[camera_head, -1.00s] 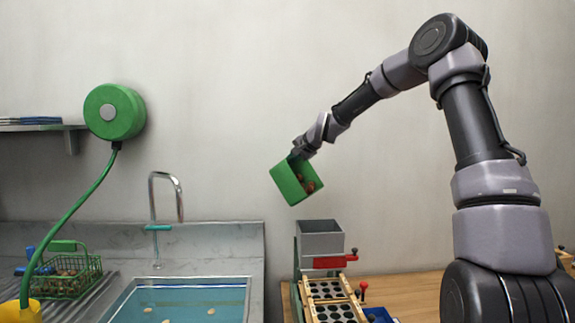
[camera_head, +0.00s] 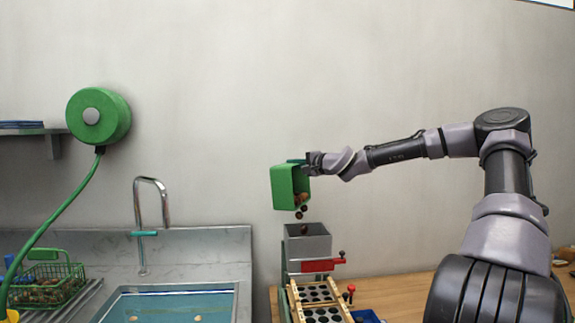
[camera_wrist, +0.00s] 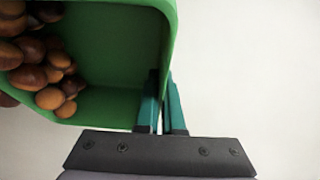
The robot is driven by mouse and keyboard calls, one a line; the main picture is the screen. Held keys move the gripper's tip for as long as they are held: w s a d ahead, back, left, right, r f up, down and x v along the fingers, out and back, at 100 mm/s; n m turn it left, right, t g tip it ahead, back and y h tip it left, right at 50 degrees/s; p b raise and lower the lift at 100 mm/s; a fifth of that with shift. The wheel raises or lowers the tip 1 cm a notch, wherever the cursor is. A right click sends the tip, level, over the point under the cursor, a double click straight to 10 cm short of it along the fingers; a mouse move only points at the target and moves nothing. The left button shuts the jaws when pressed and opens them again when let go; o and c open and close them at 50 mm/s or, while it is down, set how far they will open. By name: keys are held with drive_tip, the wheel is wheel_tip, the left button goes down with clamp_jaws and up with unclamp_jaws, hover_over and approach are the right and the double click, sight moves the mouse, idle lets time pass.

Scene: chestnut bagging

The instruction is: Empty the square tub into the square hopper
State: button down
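The green square tub (camera_head: 284,187) is tipped steeply in the head view, its mouth toward the right and down, above the grey square hopper (camera_head: 307,246). A few chestnuts (camera_head: 300,211) are in the air between the tub's lower lip and the hopper. My gripper (camera_head: 297,162) is shut on the tub's upper wall. In the wrist view its teal fingers (camera_wrist: 162,105) pinch the wall of the tub (camera_wrist: 115,50), and many brown chestnuts (camera_wrist: 40,60) are still inside, heaped at the left. The hopper's inside is mostly hidden.
Below the hopper are a red slide (camera_head: 317,266) and a wooden frame with dark holes (camera_head: 322,313) on the wooden table. Left stand a sink (camera_head: 170,305) with a tap (camera_head: 152,195) and a green wire basket (camera_head: 45,283). A green hose reel (camera_head: 98,117) hangs on the wall.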

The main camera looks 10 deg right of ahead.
drive_tip(key=shift+s+d+f+m+t+y, duration=0.1)
drive_tip(key=shift+s+d+m+t+y, duration=0.25)
drive_tip(key=shift+d, duration=0.25)
drive_tip(key=shift+s+d+f+m+t+y, duration=0.15)
drive_tip(key=shift+s+d+t+y, duration=0.15)
drive_tip(key=shift+d+t, duration=0.2)
drive_tip(key=shift+s+d+r+m+t+y, duration=0.15)
drive_tip(key=shift+s+d+m+t+y, duration=0.15)
drive_tip(key=shift+s+d+t, duration=0.35)
drive_tip(key=shift+s+d+r+m+t+y, duration=0.15)
drive_tip(key=shift+s+d+m+t+y, duration=0.15)
drive_tip(key=shift+d, duration=0.5)
drive_tip(key=shift+w+a, duration=0.1)
